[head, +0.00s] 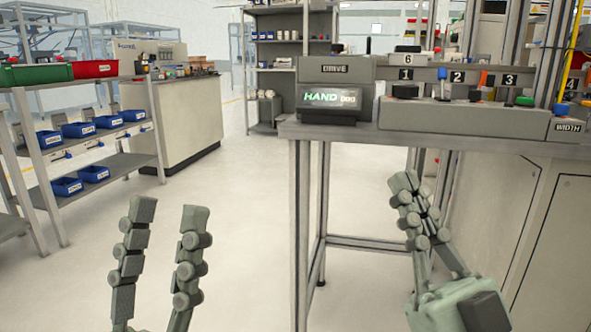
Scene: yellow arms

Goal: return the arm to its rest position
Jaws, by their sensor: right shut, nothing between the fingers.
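My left gripper (167,214) is at the lower left of the head view. Its two grey jointed fingers point up and stand apart with floor visible between them, so it is open and empty. My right gripper (408,184) is at the lower right, in front of the workbench's lower frame. Its fingers lie together, pointing up and slightly left, with nothing between them. Only the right gripper's pale green body shows below its fingers; the arms themselves are mostly out of view.
A grey workbench (290,131) stands ahead at right, with a "HAND" display box (335,97) and a numbered panel (455,117). A shelf rack (108,136) with blue bins (50,139) stands at left. The floor (240,215) between them is clear.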

